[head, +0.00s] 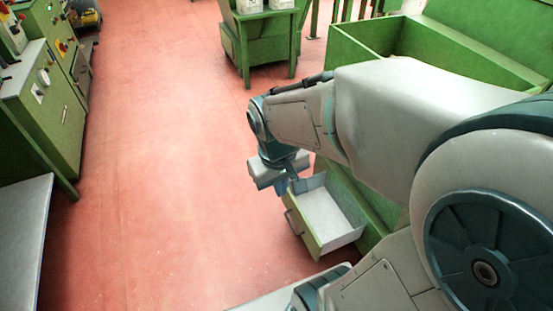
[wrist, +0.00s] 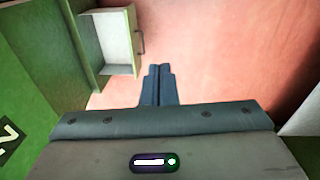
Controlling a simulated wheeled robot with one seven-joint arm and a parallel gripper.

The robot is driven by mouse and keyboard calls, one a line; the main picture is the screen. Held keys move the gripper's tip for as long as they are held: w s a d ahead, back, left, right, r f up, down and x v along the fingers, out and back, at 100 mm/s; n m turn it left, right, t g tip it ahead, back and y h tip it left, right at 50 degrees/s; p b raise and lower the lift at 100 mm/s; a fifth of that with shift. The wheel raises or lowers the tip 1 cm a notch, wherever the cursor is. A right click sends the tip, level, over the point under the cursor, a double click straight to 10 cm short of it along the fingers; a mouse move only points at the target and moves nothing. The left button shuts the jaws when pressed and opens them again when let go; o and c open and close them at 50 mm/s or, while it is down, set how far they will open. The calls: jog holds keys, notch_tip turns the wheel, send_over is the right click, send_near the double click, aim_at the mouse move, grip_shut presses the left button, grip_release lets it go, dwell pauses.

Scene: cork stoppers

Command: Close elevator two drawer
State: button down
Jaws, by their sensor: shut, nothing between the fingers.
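The drawer (head: 336,243) stands pulled out from a green cabinet in the head view. It has a green front and a pale, empty inside. A dark handle (head: 292,222) is on its front. In the wrist view the open drawer (wrist: 120,40) is at the upper left, its handle (wrist: 141,42) facing right. My gripper (wrist: 159,70) is shut and empty, its fingers together. In the wrist view the fingers are below and right of the drawer front, apart from the handle in the picture. In the head view my gripper (head: 281,188) shows just beyond the drawer, partly hidden by my wrist.
A large green bin (head: 365,45) stands at the upper right, partly behind my arm. Green machines (head: 55,110) with control panels line the left, with a grey surface (head: 22,235) in front. The red floor (head: 165,150) between is clear. A green table stands at the back.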

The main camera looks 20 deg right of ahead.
jog(key=w+d+f+n+g+h+b, duration=0.2)
jog(key=w+f+n+h, duration=0.15)
jog(key=w+f, duration=0.45)
jog(key=n+t+h+b, duration=0.25)
jog(key=n+h, duration=0.25)
jog(key=n, duration=0.9)
send_near(307, 228)
jog(key=shift+g, duration=0.45)
jog(key=shift+w+b+x, duration=0.2)
jog(key=shift+b+x, duration=1.95)
jog(key=shift+x, duration=0.7)
jog(key=shift+d+r, duration=0.1)
